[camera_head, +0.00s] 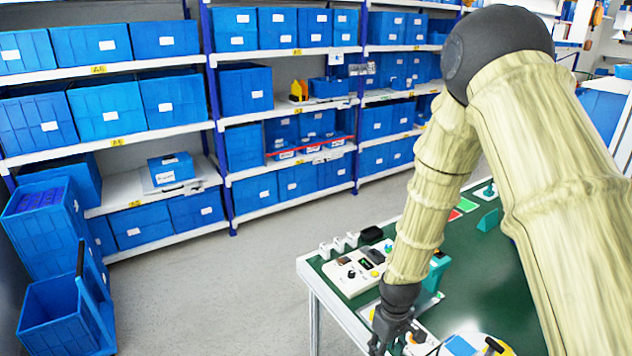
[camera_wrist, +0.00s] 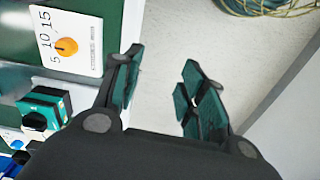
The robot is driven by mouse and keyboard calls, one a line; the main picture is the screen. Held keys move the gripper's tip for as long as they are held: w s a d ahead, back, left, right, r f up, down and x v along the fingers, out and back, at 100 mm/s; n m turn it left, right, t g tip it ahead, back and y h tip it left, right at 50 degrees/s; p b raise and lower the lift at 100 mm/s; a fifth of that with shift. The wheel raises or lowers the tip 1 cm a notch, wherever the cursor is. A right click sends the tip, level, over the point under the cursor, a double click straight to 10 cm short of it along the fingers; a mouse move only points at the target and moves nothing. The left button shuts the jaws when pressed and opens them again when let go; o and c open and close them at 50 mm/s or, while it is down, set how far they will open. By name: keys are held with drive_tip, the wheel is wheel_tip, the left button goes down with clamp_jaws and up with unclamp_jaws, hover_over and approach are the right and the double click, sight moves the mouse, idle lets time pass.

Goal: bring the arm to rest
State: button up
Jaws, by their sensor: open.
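My arm comes in from the upper right in the head view and bends down toward the front left part of the green-topped table (camera_head: 480,258). My gripper (camera_head: 385,345) hangs at the table's front edge, partly cut off by the bottom of the picture. In the wrist view my gripper (camera_wrist: 160,90) is open, with bare floor between its fingers and nothing held. A white panel with an orange rotary knob (camera_wrist: 66,47) and the marks 5, 10 and 15 lies left of the fingers, apart from them.
A white box with a black knob and small display (camera_head: 355,268) stands on the table behind my gripper. A teal device (camera_wrist: 45,108) sits left of my gripper. Coiled cable (camera_wrist: 268,5) lies on the floor.

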drive_tip(key=s+d+f+m+b, duration=0.2)
drive_tip(key=s+f, duration=0.8)
drive_tip(key=s, duration=0.6)
drive_tip(key=s+d+f+m+b, duration=0.2)
drive_tip(key=s+d+f+m, duration=0.1)
drive_tip(key=s+f, duration=0.8)
drive_tip(key=s+m, duration=0.1)
drive_tip(key=s, duration=0.3)
drive_tip(key=shift+s+f, duration=0.3)
drive_tip(key=shift+s, duration=0.1)
